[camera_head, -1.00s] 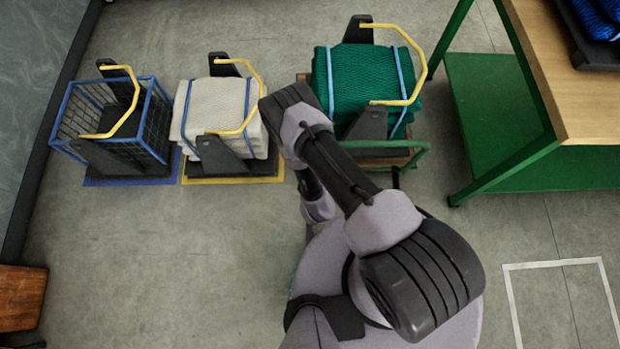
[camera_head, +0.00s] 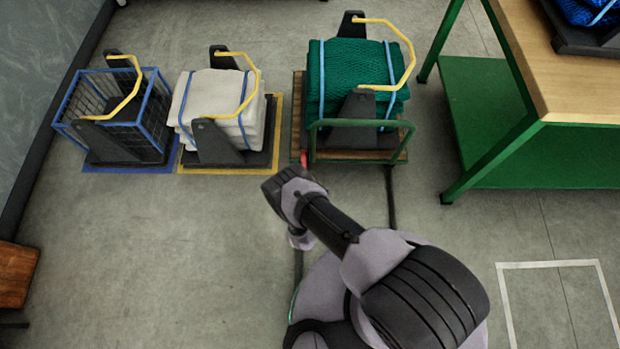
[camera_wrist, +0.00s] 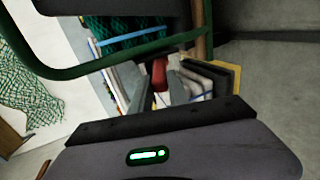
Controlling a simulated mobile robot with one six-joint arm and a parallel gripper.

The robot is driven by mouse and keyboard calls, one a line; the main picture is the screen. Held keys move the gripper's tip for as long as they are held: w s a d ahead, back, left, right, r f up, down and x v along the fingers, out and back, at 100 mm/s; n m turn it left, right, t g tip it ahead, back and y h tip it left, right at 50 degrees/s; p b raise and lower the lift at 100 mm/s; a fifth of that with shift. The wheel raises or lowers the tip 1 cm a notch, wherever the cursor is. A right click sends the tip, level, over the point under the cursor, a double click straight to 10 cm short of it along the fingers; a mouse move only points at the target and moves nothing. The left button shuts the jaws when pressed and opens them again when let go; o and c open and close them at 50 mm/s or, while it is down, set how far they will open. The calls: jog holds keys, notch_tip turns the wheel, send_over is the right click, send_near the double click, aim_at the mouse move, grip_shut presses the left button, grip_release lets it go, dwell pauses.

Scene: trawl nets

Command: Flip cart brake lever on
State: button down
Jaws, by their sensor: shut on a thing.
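The green-framed cart (camera_head: 361,124) has a wooden deck and carries a folded green net (camera_head: 328,75) tied with blue straps. The red brake lever (camera_head: 303,158) shows as a small red piece at the cart's lower left corner in the head view. In the wrist view the red brake lever (camera_wrist: 160,73) stands between the grey fingers of my gripper (camera_wrist: 163,88), below the cart's green bar. The gripper is shut on it. In the head view the fingers are hidden behind my arm. The lever's lower end and pivot are hidden.
A folded white net (camera_head: 220,90) on a yellow-edged mat and a blue wire basket (camera_head: 112,115) stand left of the cart. A green workbench (camera_head: 530,150) with a wooden top stands at the right.

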jog(key=shift+w, duration=0.15)
jog(key=c, duration=1.2)
grip_release()
jog(key=shift+c, duration=0.2)
jog(key=p+v, duration=0.3)
jog(key=v, duration=1.4)
jog(key=shift+s+p, duration=0.25)
jog(key=shift+p, duration=0.15)
jog(key=shift+a, duration=0.15)
